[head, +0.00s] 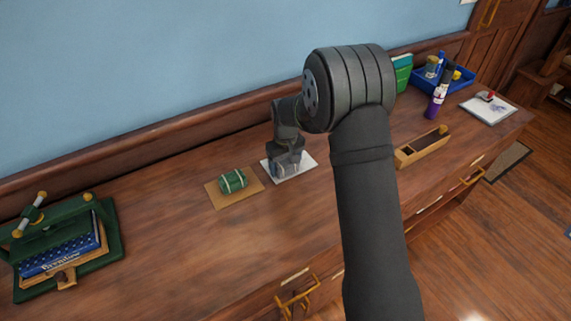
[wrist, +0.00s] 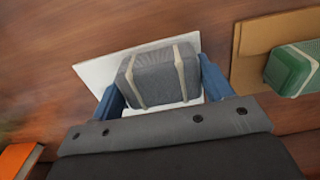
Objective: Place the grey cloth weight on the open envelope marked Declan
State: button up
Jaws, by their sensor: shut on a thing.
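The grey cloth weight (wrist: 155,76), with two cream straps, sits between the blue fingers of my gripper (wrist: 163,90) in the wrist view. My gripper is shut on it. Directly beneath is a white envelope (wrist: 96,74), which also shows under my gripper (head: 286,160) in the head view (head: 303,172). I cannot tell whether the weight touches it. A tan envelope (head: 217,199) lies just left in the head view, with a green cloth weight (head: 233,181) on it. No name is readable on either envelope.
A green press (head: 112,235) with blue and tan items stands at the far left. A wooden box (head: 423,147), purple bottle (head: 435,103), blue tray (head: 425,83) and white pad (head: 488,108) are to the right. The wooden top is clear between press and tan envelope.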

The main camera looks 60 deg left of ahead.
aim_at(286, 162)
jog(key=shift+f, duration=0.1)
jog(key=o, duration=1.3)
jog(key=shift+o, duration=0.2)
notch_tip(286, 162, up, 12)
notch_tip(286, 162, down, 12)
jog(key=shift+d+r, duration=0.1)
jog(key=shift+r, duration=1.6)
